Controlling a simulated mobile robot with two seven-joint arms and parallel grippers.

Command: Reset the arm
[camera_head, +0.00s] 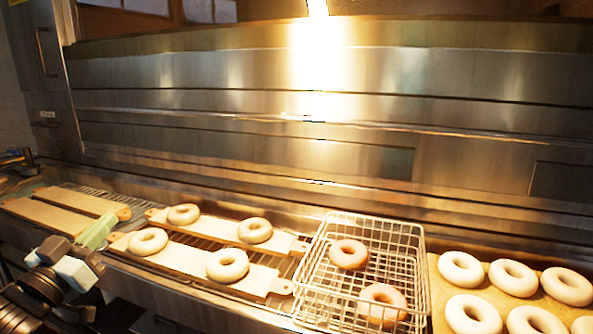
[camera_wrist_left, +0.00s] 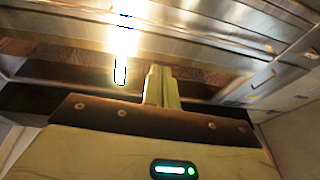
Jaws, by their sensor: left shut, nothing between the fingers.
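My left gripper (camera_head: 98,230) is at the lower left in the head view, with its pale green fingers over the near left end of a bagel board. The fingers (camera_wrist_left: 160,84) are shut together and empty in the left wrist view. They point up toward the steel front of the oven. My right gripper is not in view.
Two wooden boards (camera_head: 190,262) hold pale bagels (camera_head: 228,264); empty boards (camera_head: 50,217) lie to the left. A wire basket (camera_head: 415,240) holds two browner bagels (camera_head: 349,254). A tray (camera_head: 437,290) of several bagels is at right. The steel oven front (camera_head: 230,135) stands behind.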

